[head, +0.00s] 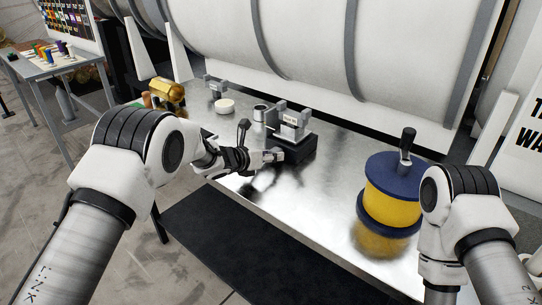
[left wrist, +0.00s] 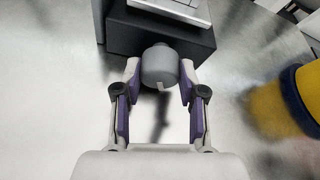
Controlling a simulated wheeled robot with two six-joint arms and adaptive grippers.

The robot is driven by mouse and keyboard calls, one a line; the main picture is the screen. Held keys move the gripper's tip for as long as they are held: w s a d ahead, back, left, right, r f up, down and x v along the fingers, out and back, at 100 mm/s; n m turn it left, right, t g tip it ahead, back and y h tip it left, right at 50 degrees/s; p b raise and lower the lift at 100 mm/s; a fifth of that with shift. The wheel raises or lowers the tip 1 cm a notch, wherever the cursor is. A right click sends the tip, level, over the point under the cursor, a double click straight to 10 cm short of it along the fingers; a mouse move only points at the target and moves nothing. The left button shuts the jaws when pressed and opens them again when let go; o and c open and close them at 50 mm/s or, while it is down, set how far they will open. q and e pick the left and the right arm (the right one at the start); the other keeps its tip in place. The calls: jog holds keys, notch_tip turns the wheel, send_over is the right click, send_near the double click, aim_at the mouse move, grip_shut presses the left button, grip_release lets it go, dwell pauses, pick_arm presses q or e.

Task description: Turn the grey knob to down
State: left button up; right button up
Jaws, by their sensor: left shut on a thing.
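The grey knob (left wrist: 160,62) sticks out of the front of a black box (left wrist: 160,38) in the left wrist view. A small light mark shows on its near face, toward the bottom of that picture. My left gripper (head: 274,157) is shut on the knob, with one finger on each side of it. In the head view the black box (head: 297,151) stands on the metal table, and the fingers mostly hide the knob. My right arm is at the right of the head view, but its gripper is not in view.
A yellow spool with blue flanges (head: 392,192) stands on the metal table (head: 325,205) right of the box. A large white drum lies behind. Bare table lies between box and spool.

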pick_arm(q)
jog(key=o, duration=1.1)
jog(key=shift+o, duration=0.2)
jog(key=v, duration=1.2)
